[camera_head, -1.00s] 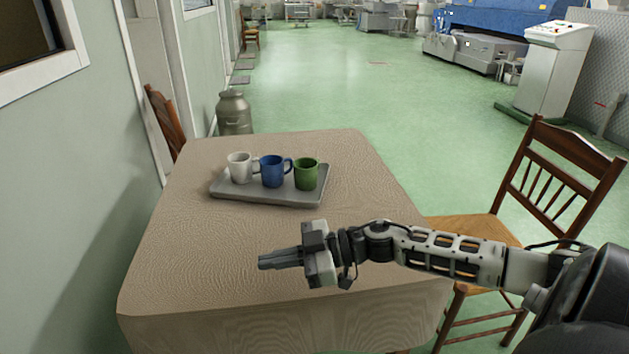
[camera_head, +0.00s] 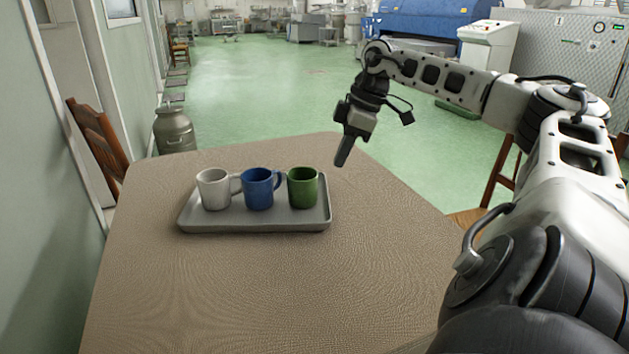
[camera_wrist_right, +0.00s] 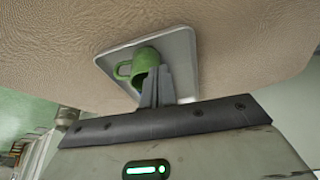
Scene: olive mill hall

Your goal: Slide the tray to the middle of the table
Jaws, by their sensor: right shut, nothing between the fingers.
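A grey tray (camera_head: 255,226) lies on the far part of the table (camera_head: 250,290). In a row on it stand a white mug (camera_head: 213,190), a blue mug (camera_head: 258,190) and a green mug (camera_head: 302,188), all upright. My right gripper (camera_head: 342,160) points down just right of the tray's right end, its fingers shut and empty, apart from the green mug. My left gripper is not in view.
Wooden chairs stand at the table's left (camera_head: 98,145) and right, the right one partly behind my arm. A metal can (camera_head: 174,130) stands on the floor beyond the far left corner. The near half of the table is bare.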

